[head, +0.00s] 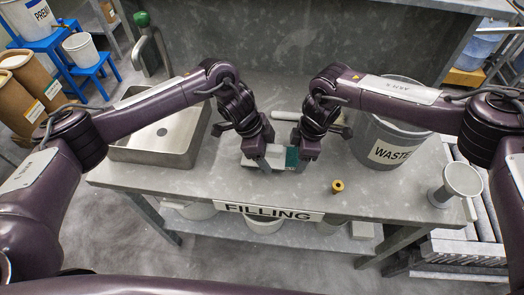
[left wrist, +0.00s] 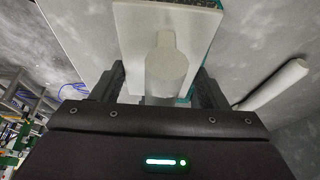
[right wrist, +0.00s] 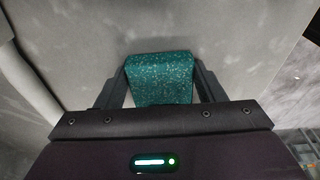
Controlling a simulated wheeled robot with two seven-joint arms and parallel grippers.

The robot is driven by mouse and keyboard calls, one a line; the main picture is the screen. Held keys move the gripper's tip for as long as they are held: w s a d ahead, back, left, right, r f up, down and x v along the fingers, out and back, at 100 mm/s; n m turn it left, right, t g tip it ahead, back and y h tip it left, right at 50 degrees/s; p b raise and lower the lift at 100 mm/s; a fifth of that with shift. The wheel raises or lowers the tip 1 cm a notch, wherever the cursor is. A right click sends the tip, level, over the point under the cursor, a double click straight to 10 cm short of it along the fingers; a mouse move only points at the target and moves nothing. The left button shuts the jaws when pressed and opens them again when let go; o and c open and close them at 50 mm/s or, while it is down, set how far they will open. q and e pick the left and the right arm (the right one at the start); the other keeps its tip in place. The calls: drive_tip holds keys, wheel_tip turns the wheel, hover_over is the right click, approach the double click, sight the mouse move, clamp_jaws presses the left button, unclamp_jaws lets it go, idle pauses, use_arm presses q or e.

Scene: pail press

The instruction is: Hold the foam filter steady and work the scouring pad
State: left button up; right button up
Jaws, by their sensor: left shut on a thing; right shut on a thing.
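The foam filter (head: 275,152) is a pale block on the grey bench, near the middle of the head view. My left gripper (head: 265,167) is shut on it. In the left wrist view the filter (left wrist: 130,30) shows a flat pale plate with a round grip between the fingers (left wrist: 165,90). The scouring pad (head: 292,157) is teal and speckled, right beside the filter. My right gripper (head: 303,158) is shut on it, and the pad (right wrist: 160,75) fills the space between the fingers in the right wrist view. The arms partly hide both things, and I cannot tell whether they touch.
A small yellow ring (head: 338,186) lies near the front edge. A white rod (head: 286,116) lies behind the grippers.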

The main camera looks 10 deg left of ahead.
idle(0.3)
use_arm(q)
drive_tip(key=shift+s+a+f, duration=0.1)
drive_tip(key=shift+s+a, duration=0.1)
drive_tip(key=shift+a, duration=0.85)
drive_tip(key=shift+d, duration=0.75)
use_arm(e)
drive_tip(key=shift+a+r, duration=0.1)
drive_tip(key=shift+a, duration=0.05)
use_arm(q)
drive_tip(key=shift+w+d, duration=0.15)
drive_tip(key=shift+d, duration=0.2)
drive_tip(key=shift+a, duration=0.1)
drive_tip(key=shift+a, duration=1)
